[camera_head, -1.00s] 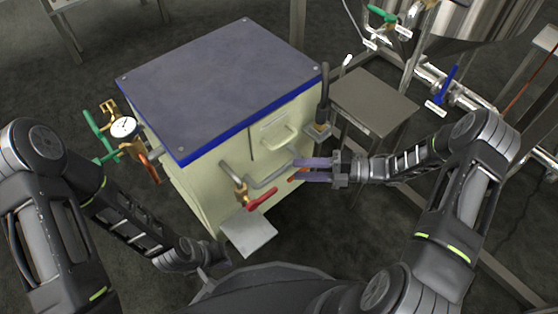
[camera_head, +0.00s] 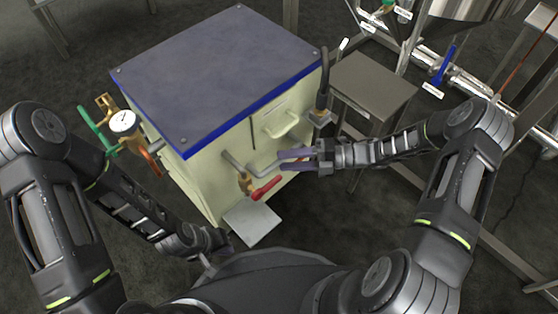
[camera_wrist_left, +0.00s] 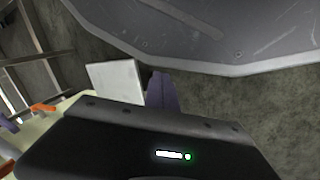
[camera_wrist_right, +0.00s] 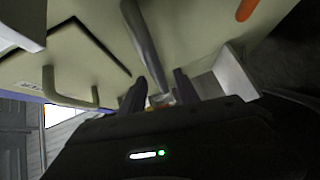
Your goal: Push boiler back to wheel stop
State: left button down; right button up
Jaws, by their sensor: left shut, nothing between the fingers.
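The boiler (camera_head: 205,178) is a cream box with a blue-grey lid (camera_head: 220,75). It stands upright on the dark floor in front of me. Its near face has a small handle (camera_head: 284,125), a bent grey pipe (camera_head: 250,170) and a red-handled valve (camera_head: 266,188). My right gripper (camera_head: 285,160) is at that face by the pipe; its purple fingers are apart, with a grey bar between or behind them in the right wrist view (camera_wrist_right: 160,88). I see no wheel stop.
A gauge (camera_head: 122,121) and green valve (camera_head: 95,130) stick out of the boiler's left side. A metal stool (camera_head: 372,85) stands close on its right, with steel piping (camera_head: 470,80) beyond. A grey plate (camera_head: 252,224) juts out low at the front. Floor left of the boiler is clear.

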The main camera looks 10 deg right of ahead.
jog(key=shift+x, duration=1.45)
jog(key=shift+c, duration=0.6)
grip_shut()
